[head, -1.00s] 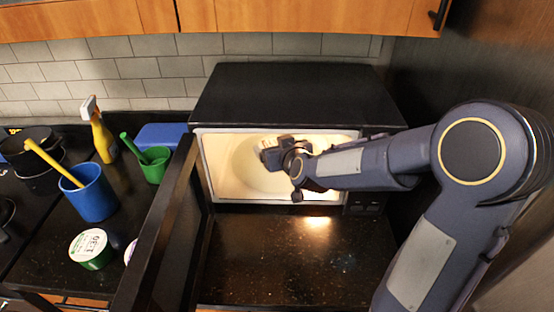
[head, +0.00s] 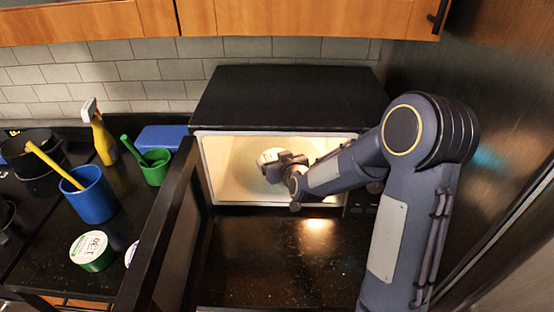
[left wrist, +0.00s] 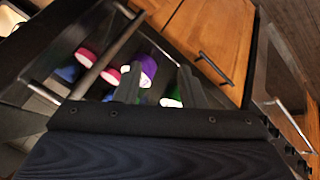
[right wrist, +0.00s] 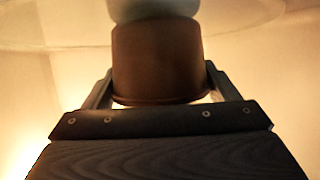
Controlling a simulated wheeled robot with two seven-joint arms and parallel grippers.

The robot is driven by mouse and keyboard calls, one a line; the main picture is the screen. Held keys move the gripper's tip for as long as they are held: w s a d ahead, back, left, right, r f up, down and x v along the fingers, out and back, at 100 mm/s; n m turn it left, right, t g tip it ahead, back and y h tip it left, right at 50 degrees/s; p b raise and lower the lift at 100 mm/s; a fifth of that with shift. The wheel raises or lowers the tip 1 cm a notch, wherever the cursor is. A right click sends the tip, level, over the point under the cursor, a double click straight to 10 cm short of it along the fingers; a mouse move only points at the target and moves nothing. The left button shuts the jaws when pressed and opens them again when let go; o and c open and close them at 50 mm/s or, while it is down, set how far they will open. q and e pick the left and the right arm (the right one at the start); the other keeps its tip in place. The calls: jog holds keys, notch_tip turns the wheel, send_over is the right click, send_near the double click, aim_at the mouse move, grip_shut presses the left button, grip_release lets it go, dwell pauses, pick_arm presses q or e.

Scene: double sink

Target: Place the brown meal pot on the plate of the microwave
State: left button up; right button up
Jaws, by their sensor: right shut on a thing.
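The brown meal pot (right wrist: 155,65) is between the fingers of my right gripper (right wrist: 155,85), which is shut on it in the right wrist view. In the head view my right gripper (head: 284,165) is inside the open microwave (head: 290,92). The pot's pale top (head: 270,155) shows just beyond it; its brown side is hidden there. The round plate (head: 243,165) lies pale inside the lit cavity. The pot is over or at the plate; I cannot tell whether it touches. My left gripper (left wrist: 160,88) is open, with its fingers apart and nothing between them.
The microwave door (head: 160,230) stands open at the left of the cavity. Left of it are a green-sided tub (head: 92,251), a blue cup (head: 92,196), a green cup (head: 155,166) and a yellow spray bottle (head: 103,140). The counter (head: 285,260) before the microwave is clear.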

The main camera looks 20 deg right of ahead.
jog(key=shift+f+b, duration=0.15)
jog(key=shift+b, duration=0.15)
jog(key=o, duration=1.3)
jog(key=shift+r+p, duration=0.3)
jog(key=shift+p, duration=0.15)
jog(key=s+a+r+g+y, duration=0.1)
jog(key=s+a+g, duration=0.1)
jog(key=s, duration=0.9)
jog(key=s+a+r+g+y, duration=0.2)
jog(key=s+g, duration=0.1)
jog(key=s, duration=0.9)
jog(key=s+a+r+m+g+y+b, duration=0.1)
jog(key=s+a+g, duration=0.1)
jog(key=s, duration=0.9)
jog(key=shift+s+a+r+g+y, duration=0.2)
jog(key=shift+s+a+g+y, duration=0.15)
jog(key=shift+a, duration=0.2)
